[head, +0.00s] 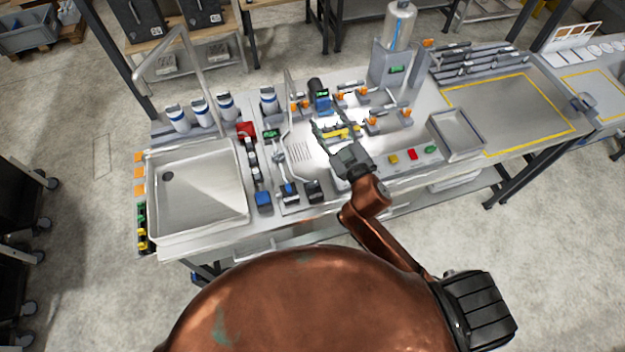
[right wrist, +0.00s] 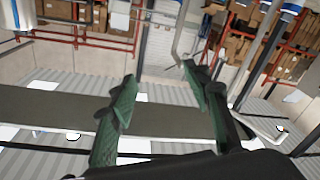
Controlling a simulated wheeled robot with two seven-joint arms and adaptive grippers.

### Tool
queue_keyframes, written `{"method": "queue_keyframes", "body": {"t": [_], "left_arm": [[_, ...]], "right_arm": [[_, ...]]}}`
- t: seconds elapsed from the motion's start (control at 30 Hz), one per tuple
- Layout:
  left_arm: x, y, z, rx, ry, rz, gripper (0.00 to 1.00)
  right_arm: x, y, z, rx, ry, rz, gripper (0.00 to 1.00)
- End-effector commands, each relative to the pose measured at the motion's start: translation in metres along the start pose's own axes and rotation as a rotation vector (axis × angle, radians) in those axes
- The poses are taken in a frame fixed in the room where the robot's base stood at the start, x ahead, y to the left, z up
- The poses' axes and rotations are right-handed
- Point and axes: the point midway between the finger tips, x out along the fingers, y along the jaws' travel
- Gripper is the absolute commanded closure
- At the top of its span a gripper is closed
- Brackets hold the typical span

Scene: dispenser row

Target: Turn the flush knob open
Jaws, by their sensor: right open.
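My right gripper (head: 328,118) reaches over the middle of the bench, its fingers spread and empty. In the right wrist view the two green fingers (right wrist: 159,74) stand apart with nothing between them. Near the fingers in the head view are a yellow handle (head: 338,133) on the panel and a blue and black valve fitting (head: 322,101). Several orange fittings sit around them. I cannot tell which of these is the flush knob, nor whether the fingers touch anything. The right wrist view shows no knob. My left gripper is not in view.
A steel sink basin (head: 205,194) fills the left of the bench. A small metal tray (head: 457,134) and a yellow-outlined area (head: 510,108) lie to the right. A steel cylinder (head: 399,25) stands at the back. Yellow, red and green buttons line the front.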

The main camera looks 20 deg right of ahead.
Motion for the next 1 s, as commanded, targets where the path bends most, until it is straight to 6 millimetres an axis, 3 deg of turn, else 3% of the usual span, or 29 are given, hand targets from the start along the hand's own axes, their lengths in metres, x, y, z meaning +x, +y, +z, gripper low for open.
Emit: {"method": "queue_keyframes", "body": {"t": [0.03, 0.1, 0.2, 0.27, 0.33, 0.4, 0.47, 0.57, 0.63, 0.7, 0.8, 0.9, 1.0], "left_arm": [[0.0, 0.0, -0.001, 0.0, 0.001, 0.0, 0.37], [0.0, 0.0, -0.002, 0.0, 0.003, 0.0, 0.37], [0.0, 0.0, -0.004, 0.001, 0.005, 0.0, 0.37], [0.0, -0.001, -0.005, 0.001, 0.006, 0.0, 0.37], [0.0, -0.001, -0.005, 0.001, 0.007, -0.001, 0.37], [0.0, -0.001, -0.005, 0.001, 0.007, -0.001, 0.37], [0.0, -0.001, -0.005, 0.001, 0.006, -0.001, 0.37], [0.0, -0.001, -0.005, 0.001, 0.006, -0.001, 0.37], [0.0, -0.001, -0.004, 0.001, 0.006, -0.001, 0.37], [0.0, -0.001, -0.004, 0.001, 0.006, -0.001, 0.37], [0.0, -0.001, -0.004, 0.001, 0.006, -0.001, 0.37], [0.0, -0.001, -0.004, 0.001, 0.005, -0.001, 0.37], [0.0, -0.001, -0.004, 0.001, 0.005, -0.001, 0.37]], "right_arm": [[0.015, -0.018, -0.058, -0.074, 0.175, -0.045, 0.55], [0.016, -0.055, -0.127, -0.172, 0.403, -0.129, 0.55], [-0.006, -0.121, -0.199, -0.335, 0.697, -0.295, 0.55], [-0.028, -0.164, -0.223, -0.446, 0.851, -0.419, 0.55], [-0.056, -0.213, -0.228, -0.591, 1.0, -0.586, 0.55], [-0.082, -0.256, -0.211, -0.751, 1.106, -0.772, 0.55], [-0.099, -0.282, -0.181, -0.9, 1.158, -0.944, 0.55], [-0.111, -0.296, -0.108, -1.164, 1.15, -1.245, 0.55], [-0.108, -0.283, -0.054, -1.343, 1.07, -1.446, 0.55], [-0.097, -0.255, -0.005, -1.502, 0.942, -1.619, 0.55], [-0.079, -0.203, 0.042, -1.674, 0.723, -1.802, 0.55], [-0.066, -0.157, 0.068, -1.779, 0.53, -1.912, 0.55], [-0.059, -0.129, 0.079, -1.827, 0.407, -1.968, 0.55]]}}
